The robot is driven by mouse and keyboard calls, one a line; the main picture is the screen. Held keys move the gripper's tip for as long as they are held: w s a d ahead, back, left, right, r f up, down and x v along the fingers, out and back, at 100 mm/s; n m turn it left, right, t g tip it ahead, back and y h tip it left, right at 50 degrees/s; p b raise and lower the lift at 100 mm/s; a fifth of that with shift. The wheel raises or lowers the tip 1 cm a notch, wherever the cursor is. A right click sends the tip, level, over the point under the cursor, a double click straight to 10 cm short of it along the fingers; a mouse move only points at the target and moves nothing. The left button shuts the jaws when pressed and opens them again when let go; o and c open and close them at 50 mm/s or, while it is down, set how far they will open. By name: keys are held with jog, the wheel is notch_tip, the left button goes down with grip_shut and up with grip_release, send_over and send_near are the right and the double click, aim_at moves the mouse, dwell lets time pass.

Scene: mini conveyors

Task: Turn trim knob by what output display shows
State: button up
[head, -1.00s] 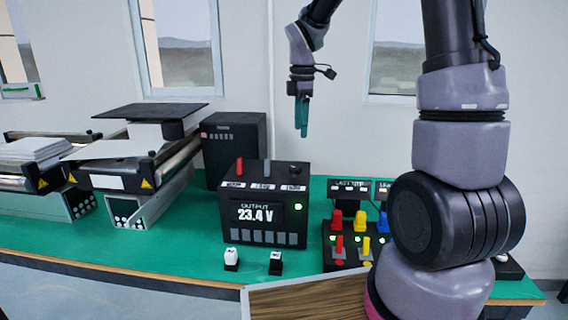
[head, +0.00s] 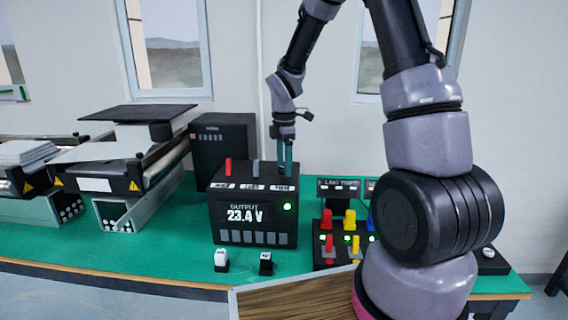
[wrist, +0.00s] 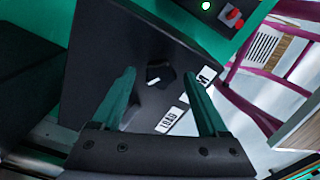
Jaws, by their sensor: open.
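The black output box (head: 232,205) stands on the green bench, and its display (head: 244,214) reads 23.4 V. A green light (head: 287,206) glows beside the display. My gripper (head: 285,170) is open and points down over the right end of the box top, above the rightmost label. In the wrist view, a small dark knob (wrist: 157,74) lies between the spread green fingertips of my gripper (wrist: 160,76). It appears to be the trim knob; the head view hides it behind the fingers. I cannot tell whether the fingers touch it. A LOAD label (wrist: 169,120) lies nearby.
A red lever (head: 228,166) stands at the left of the box top. Red, yellow and blue switches (head: 349,220) stand to the right. A dark cabinet (head: 224,140) stands behind left.

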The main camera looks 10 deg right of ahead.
grip_shut()
jog(key=shift+m, duration=0.4)
jog(key=m, duration=0.3)
jog(key=shift+m, duration=0.3)
jog(key=m, duration=0.4)
jog(key=shift+m, duration=0.4)
grip_release()
